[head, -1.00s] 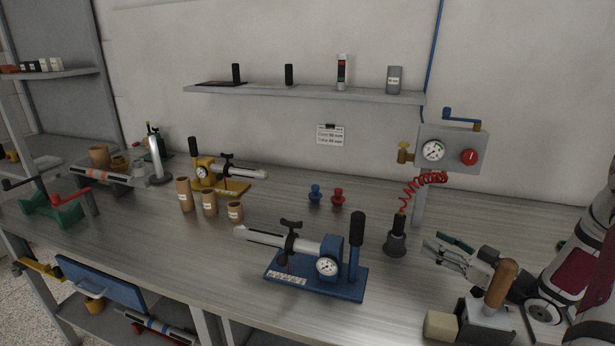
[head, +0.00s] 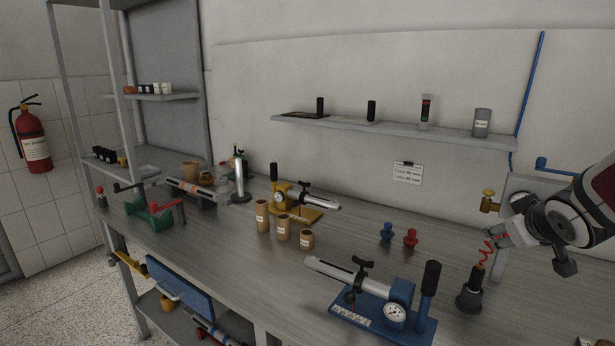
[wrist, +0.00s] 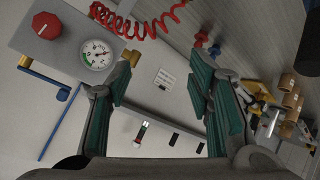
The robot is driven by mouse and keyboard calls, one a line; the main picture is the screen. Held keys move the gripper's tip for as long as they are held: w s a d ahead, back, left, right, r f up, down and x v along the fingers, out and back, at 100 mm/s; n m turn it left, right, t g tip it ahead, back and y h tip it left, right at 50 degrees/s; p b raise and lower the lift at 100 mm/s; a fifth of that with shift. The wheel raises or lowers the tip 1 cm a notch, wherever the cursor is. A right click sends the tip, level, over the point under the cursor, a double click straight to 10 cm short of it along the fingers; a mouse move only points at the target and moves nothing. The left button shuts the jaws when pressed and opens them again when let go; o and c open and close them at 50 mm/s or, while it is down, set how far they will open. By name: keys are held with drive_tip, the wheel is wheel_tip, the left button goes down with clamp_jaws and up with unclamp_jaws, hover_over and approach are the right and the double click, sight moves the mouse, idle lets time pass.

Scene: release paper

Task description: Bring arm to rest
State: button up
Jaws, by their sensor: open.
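My gripper (head: 500,237) is at the right of the head view, raised above the workbench in front of the wall-side gauge box. In the wrist view my gripper (wrist: 163,95) shows its two green-padded fingers spread apart with nothing between them. The gauge box (wrist: 75,42) with a red knob and dial lies beyond the left finger there. The red coiled hose (wrist: 135,22) passes behind the fingertips. In the head view the gripper hides part of the box and hose. I cannot tell whether the gripper touches the hose.
A black nozzle (head: 470,292) stands on the bench (head: 330,235) below my gripper. A blue press (head: 385,310) is front centre, a yellow press (head: 295,205) behind. Brown cups (head: 283,227) and blue and red knobs (head: 410,238) stand between. A wall shelf (head: 390,128) hangs above.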

drive_tip(key=s+a+m+g+y, duration=0.1)
drive_tip(key=s+a+g+y, duration=0.1)
drive_tip(key=s+a, duration=0.8)
drive_tip(key=s+a+r+m+g+y, duration=0.1)
drive_tip(key=s+a+g, duration=0.3)
drive_tip(key=s+a, duration=0.6)
drive_tip(key=s, duration=0.8)
drive_tip(key=shift+s+a+r+y+p, duration=0.15)
drive_tip(key=shift+s+a+y+p, duration=0.05)
drive_tip(key=shift+a+y+p, duration=0.2)
